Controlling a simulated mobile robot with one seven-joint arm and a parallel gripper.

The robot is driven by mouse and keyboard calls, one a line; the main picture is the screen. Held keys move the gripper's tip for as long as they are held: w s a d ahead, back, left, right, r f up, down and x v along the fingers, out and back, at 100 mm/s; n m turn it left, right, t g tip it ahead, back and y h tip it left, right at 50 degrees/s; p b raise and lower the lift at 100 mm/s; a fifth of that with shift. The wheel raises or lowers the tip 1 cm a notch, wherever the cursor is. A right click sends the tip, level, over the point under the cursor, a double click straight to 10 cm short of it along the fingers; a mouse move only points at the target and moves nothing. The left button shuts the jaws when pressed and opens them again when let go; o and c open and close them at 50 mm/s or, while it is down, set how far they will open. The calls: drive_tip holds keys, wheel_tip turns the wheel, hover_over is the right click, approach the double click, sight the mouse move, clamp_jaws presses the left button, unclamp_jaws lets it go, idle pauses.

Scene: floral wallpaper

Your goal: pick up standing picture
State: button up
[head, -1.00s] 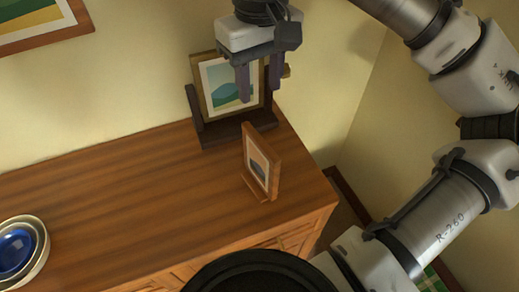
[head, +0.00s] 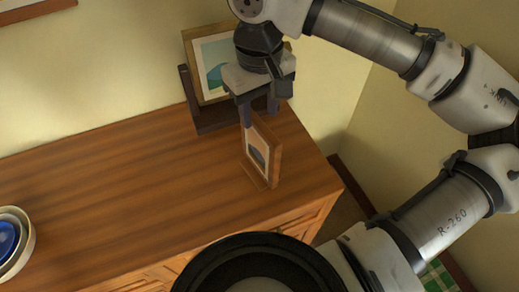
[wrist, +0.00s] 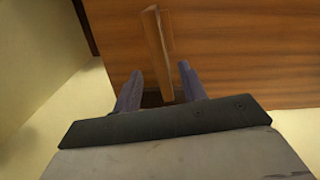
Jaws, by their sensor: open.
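A small standing picture (head: 261,155) in a wooden frame stands upright near the right end of the wooden cabinet top. A larger picture (head: 213,68) in a dark stand is behind it, partly hidden by my arm. My gripper (head: 260,117) points down at the top edge of the small picture, with its fingers apart. In the wrist view the top edge of the small picture (wrist: 157,50) runs between the two fingers of my gripper (wrist: 158,85). The fingers look apart from the frame's sides; I cannot tell how deep they reach.
The cabinet top (head: 120,195) is clear in the middle. Nested bowls (head: 14,240) with blue inside sit at the left. The wall is close behind. The cabinet's right edge is near the small picture.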

sight(259, 122)
drive_tip(key=shift+s+f+p, duration=0.1)
drive_tip(key=shift+f+p, duration=0.2)
drive_tip(key=shift+f, duration=2.05)
clamp_jaws()
